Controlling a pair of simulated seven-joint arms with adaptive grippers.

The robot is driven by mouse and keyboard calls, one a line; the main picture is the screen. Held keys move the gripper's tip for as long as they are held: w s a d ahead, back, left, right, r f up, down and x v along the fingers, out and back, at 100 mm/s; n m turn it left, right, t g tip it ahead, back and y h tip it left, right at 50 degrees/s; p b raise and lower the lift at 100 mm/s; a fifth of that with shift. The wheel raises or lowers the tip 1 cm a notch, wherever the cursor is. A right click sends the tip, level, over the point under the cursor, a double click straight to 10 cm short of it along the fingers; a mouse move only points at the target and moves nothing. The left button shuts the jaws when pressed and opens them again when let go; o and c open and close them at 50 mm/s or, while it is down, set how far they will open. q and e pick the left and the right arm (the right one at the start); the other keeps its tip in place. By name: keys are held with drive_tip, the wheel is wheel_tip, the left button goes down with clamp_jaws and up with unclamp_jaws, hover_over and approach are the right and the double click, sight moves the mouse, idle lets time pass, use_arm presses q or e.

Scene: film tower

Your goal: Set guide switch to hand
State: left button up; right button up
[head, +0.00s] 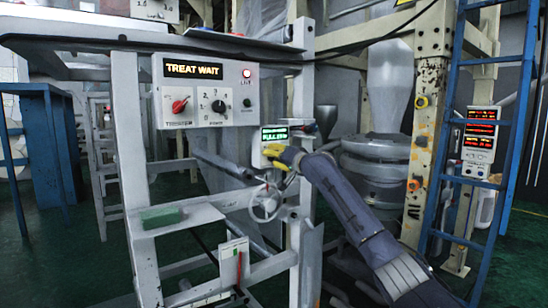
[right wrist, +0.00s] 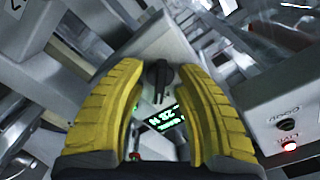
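A small pale box with a green-lit display (head: 275,135) is mounted on the frame at the centre of the head view. In the right wrist view a black knob (right wrist: 158,74), which looks like the guide switch, sits on a pale panel above the green display (right wrist: 163,117). Its label and setting cannot be read. My right gripper (head: 277,154) has yellow fingers and is in front of the box's lower part, covering the knob there. In the wrist view its fingers are open, with the knob between their tips; contact cannot be told. My left gripper is not in view.
A larger panel (head: 205,92) reading TREAT WAIT, with a red knob, a black knob and a red light, stands left of the box. A handwheel (head: 265,203) is just below my right gripper. A blue ladder (head: 458,150) stands at right.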

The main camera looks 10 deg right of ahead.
drive_tip(key=shift+c, duration=0.2)
clamp_jaws()
drive_tip(key=shift+n, duration=0.3)
drive_tip(key=n, duration=0.3)
drive_tip(key=shift+n, duration=0.3)
drive_tip(key=n, duration=0.4)
drive_tip(key=shift+n, duration=0.3)
drive_tip(key=n, duration=0.4)
drive_tip(key=shift+n, duration=2.5)
